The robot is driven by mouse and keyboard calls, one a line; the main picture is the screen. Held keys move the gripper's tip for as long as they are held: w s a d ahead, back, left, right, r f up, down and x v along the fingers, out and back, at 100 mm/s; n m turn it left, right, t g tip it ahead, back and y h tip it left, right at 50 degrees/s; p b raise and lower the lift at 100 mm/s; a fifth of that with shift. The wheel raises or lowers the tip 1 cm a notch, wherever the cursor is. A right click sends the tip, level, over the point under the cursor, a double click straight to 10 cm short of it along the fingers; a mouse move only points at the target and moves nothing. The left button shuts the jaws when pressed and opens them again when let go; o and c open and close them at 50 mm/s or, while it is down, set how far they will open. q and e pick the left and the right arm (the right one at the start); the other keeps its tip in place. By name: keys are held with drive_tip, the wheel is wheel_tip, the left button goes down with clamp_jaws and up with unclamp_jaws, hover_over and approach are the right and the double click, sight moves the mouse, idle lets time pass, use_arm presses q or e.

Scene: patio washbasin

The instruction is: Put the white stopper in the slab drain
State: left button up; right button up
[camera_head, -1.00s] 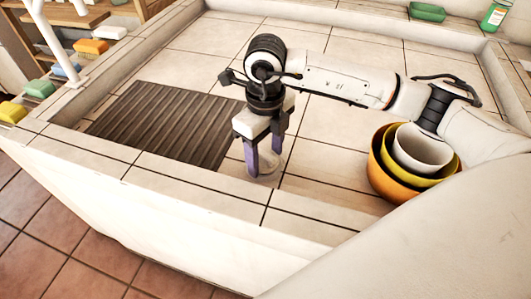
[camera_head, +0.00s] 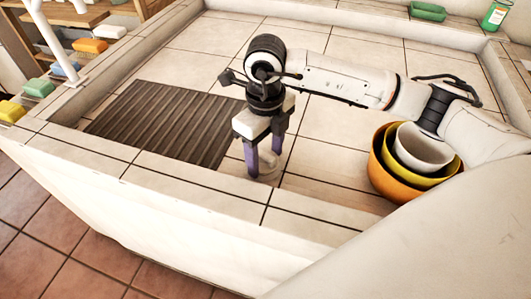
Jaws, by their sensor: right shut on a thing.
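My right gripper (camera_head: 264,166) points straight down over the tiled slab (camera_head: 325,140) of the basin, just right of the dark ribbed mat. Its two purple fingers are shut on the white stopper (camera_head: 268,167), a small pale round thing low between the fingertips, at or just above the tiles. The fingers hide part of the stopper. I cannot make out the slab drain; the gripper and the stopper may cover it. My left gripper is not in view.
The ribbed mat (camera_head: 165,124) lies left of the gripper. Nested bowls (camera_head: 393,184), orange, yellow and white, stand at the right below my right arm. A raised front rim (camera_head: 200,185) borders the slab. A green dish (camera_head: 428,11) and a bottle (camera_head: 495,15) stand at the back.

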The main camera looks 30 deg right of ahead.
drive_tip(key=shift+f+b, duration=0.4)
drive_tip(key=shift+f, duration=0.15)
drive_tip(key=o, duration=0.8)
